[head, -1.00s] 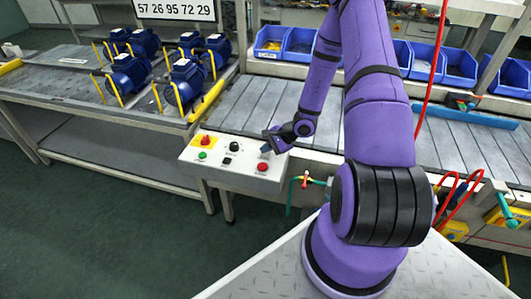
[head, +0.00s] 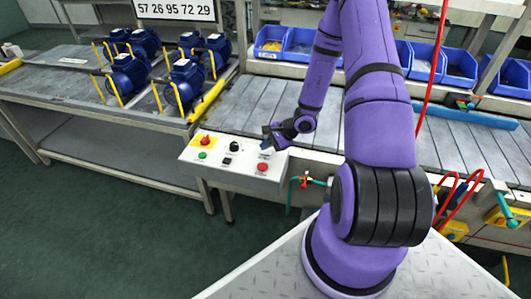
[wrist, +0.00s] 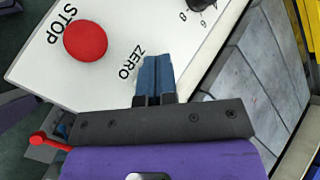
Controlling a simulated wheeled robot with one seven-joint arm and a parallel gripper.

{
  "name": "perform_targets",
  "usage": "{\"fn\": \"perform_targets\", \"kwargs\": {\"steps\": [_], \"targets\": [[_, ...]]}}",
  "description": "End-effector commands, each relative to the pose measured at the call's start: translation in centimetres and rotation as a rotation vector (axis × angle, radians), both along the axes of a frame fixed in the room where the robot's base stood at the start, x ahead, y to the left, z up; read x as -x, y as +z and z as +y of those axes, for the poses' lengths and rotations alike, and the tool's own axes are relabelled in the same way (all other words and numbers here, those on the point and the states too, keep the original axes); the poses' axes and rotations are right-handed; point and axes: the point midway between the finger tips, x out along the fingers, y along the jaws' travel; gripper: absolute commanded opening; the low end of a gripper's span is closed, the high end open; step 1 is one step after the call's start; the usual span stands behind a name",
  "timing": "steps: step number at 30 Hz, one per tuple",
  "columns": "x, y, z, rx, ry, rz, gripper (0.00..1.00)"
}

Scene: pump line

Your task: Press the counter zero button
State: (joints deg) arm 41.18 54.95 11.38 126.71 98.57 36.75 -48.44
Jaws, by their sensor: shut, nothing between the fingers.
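The white control box (head: 216,168) stands at the front edge of the line, with buttons and a knob on its sloping top. In the wrist view the word ZERO is printed on its panel (wrist: 110,92), just left of my fingers. My gripper (head: 267,147) is over the right part of the panel; in the wrist view its blue fingertips (wrist: 155,60) are together and empty. The zero button itself does not show; my fingers seem to cover it. I cannot tell whether the fingertips touch the panel or button.
A red STOP button (wrist: 85,41) is close beside my fingers and also shows in the head view (head: 263,167). A black knob (head: 234,146), a green button (head: 202,155) and a red button on yellow (head: 205,140) are further left. Blue pumps (head: 129,73) stand behind.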

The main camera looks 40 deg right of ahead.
Motion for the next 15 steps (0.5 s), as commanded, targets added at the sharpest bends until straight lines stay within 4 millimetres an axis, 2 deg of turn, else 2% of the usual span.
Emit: {"fn": "perform_targets", "kwargs": {"steps": [5, 15], "targets": [[0.0, 0.2, 0.0, 0.000, 0.001, -0.001, 0.00], [-0.1, 2.9, 0.0, 0.002, 0.000, -0.002, 0.00]]}}
